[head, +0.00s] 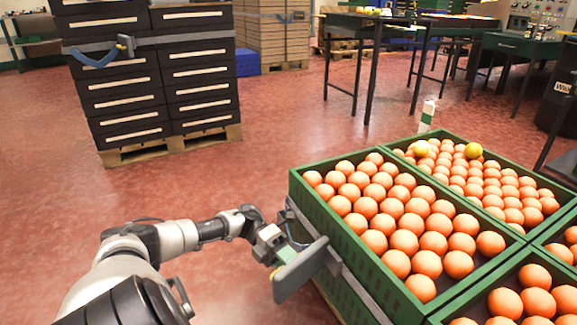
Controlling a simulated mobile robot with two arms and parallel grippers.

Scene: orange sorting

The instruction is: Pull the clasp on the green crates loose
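The green crates (292,192), filled with oranges, stand at the right with a grey strap (352,283) around their side. The clasp (302,272) is a flat grey piece on this strap at the crates' left side, with a small orange mark at its near end. My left gripper (280,250) is right at the clasp, overlapping its upper left part. Its fingertips are partly hidden, and I cannot tell whether they grip the clasp. A blue strap end shows just behind the gripper. My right gripper is not in view.
A strapped stack of black crates (125,100) stands on a wooden pallet (170,146) at the upper left. Cartons (272,35) and dark tables (350,25) are at the back. A green-and-white bottle (426,117) shows behind the green crates. The red floor between is clear.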

